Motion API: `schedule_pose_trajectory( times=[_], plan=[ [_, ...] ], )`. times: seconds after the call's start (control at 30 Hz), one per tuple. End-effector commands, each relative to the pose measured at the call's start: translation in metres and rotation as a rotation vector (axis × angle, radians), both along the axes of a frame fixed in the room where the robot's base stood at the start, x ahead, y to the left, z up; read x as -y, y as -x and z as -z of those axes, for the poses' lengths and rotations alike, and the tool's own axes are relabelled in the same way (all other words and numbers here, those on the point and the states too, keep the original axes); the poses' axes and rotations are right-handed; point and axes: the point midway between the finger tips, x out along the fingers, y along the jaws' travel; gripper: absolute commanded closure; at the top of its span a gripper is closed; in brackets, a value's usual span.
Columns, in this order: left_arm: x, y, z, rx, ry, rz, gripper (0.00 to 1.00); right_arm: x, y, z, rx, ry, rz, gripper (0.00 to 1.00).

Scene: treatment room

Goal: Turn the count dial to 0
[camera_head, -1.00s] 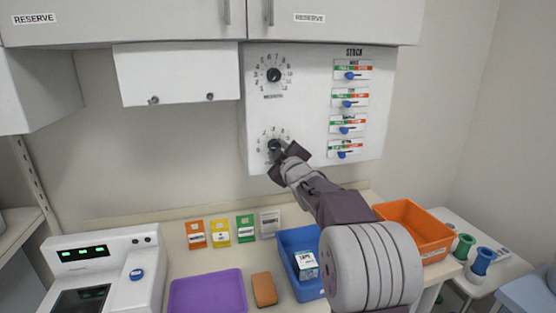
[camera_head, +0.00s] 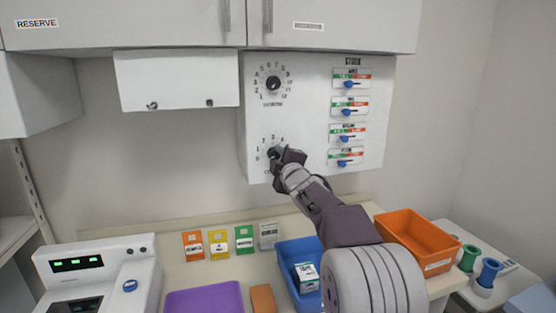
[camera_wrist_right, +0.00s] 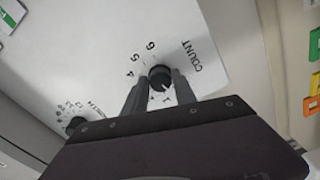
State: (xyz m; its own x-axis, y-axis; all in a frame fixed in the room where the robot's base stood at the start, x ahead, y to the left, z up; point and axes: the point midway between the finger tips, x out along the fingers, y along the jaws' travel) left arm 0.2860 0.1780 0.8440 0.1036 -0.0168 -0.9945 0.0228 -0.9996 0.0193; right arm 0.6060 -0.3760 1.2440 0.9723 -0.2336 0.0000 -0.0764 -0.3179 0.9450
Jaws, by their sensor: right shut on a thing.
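The count dial (camera_head: 273,153) is a small black knob low on the white wall panel (camera_head: 310,110). Part of its number ring is hidden behind my right gripper (camera_head: 279,161). In the right wrist view the dial (camera_wrist_right: 160,75) sits between the fingertips of my right gripper (camera_wrist_right: 158,84), beside the word COUNT. The gripper is shut on the knob. A pale pointer mark on the knob faces roughly toward the 1; its exact setting is hard to read. My left gripper is not in view.
A second dial (camera_head: 273,83) is above, and several blue sliders (camera_head: 346,112) are at the panel's right. Below, the counter holds a blue bin (camera_head: 292,255), an orange bin (camera_head: 415,235), a purple tray (camera_head: 205,300) and a white device (camera_head: 100,270).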

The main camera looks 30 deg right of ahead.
Motion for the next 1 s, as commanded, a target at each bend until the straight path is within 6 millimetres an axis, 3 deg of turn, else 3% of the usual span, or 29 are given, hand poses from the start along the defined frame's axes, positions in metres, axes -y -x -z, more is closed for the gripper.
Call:
schedule_pose_trajectory(
  times=[0.2,0.23,0.3,0.67,1.0],
  plan=[
    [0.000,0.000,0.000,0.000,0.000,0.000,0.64,0.000,0.000,0.000,0.000,0.001,0.000,1.00],
    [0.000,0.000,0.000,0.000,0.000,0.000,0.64,0.000,0.000,0.000,0.000,0.001,0.000,0.59],
    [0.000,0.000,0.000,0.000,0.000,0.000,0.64,0.000,0.000,0.000,0.000,0.001,0.000,0.46],
    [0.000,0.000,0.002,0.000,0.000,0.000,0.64,-0.001,0.006,0.000,0.002,-0.001,0.001,0.46],
    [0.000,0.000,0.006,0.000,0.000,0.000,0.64,-0.017,0.072,-0.001,0.001,0.001,0.002,0.46]
  ],
)
